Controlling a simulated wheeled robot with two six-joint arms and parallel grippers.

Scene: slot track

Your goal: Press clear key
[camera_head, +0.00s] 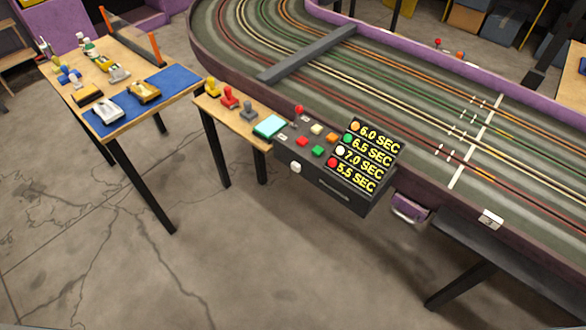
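A dark control console (294,158) stands at the near edge of the slot track, with a lit display (366,158) reading 6.0, 6.5, 7.0 and 5.5 SEC. Its top carries a red key (302,141), a green key (318,151), an orange key (332,138), a pale key (316,129) and a red-topped knob (299,110). A white round knob (295,168) is on its front face. Small labels are too small to read, so I cannot tell which key is the clear key. Neither of my grippers is in view.
A small wooden shelf (262,110) left of the console holds a teal pad (270,126) and yellow, red and grey controllers. A wooden table (62,89) with a blue mat (185,77) and model cars stands farther left. The track (420,80) fills the right. The floor in front is clear.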

